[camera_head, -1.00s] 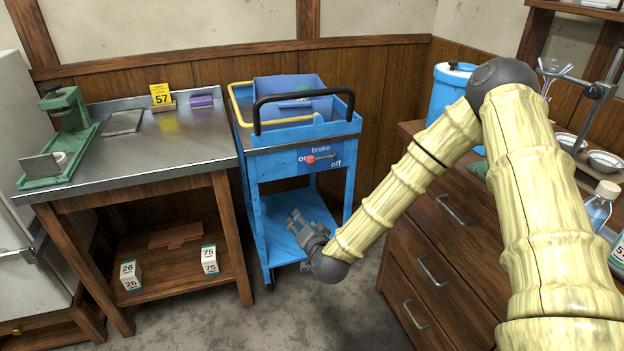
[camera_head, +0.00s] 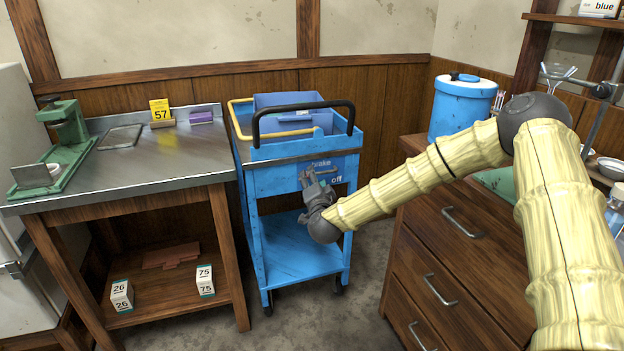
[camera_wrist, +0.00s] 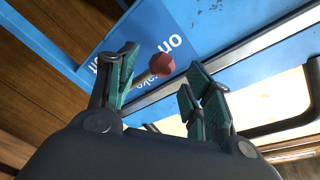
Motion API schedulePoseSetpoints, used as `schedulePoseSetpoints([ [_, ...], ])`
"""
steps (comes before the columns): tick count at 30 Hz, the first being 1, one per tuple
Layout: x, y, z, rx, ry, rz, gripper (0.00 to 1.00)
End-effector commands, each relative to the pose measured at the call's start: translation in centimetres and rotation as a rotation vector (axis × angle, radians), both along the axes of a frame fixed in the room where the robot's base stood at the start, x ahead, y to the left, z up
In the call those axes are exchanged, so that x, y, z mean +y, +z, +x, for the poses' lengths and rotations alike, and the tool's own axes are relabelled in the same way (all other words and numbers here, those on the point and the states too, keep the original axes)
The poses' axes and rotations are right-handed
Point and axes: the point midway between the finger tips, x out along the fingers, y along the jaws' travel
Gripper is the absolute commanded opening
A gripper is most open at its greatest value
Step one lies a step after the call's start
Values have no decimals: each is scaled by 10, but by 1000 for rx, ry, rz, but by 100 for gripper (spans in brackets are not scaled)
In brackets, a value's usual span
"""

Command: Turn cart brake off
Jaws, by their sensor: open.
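The blue cart (camera_head: 290,255) stands beside the steel-topped table, its front panel facing me. The brake lever ends in a red knob (camera_wrist: 161,65), which in the wrist view lies on the side of the word "on".
A black handle (camera_head: 303,106) arches over the cart's top. The steel-topped table (camera_head: 170,160) is close on its left. A wooden drawer cabinet (camera_head: 440,255) stands to the right, below my forearm, with a blue drum (camera_head: 460,108) on top.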

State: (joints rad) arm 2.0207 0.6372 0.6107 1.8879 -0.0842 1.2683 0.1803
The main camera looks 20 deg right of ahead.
Motion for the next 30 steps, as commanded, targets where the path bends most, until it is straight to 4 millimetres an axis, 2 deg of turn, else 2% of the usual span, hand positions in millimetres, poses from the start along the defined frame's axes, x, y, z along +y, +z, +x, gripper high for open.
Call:
schedulePoseSetpoints([
  [3, -2, 0, 15, -1, -1, 0, 51],
  [7, -4, -1, 25, 0, 0, 0, 51],
  [19, -5, 0, 30, 1, 1, 0, 51],
  [27, -4, 1, 30, -2, 1, 0, 2],
  [30, -4, 2, 30, -2, 2, 0, 0],
])
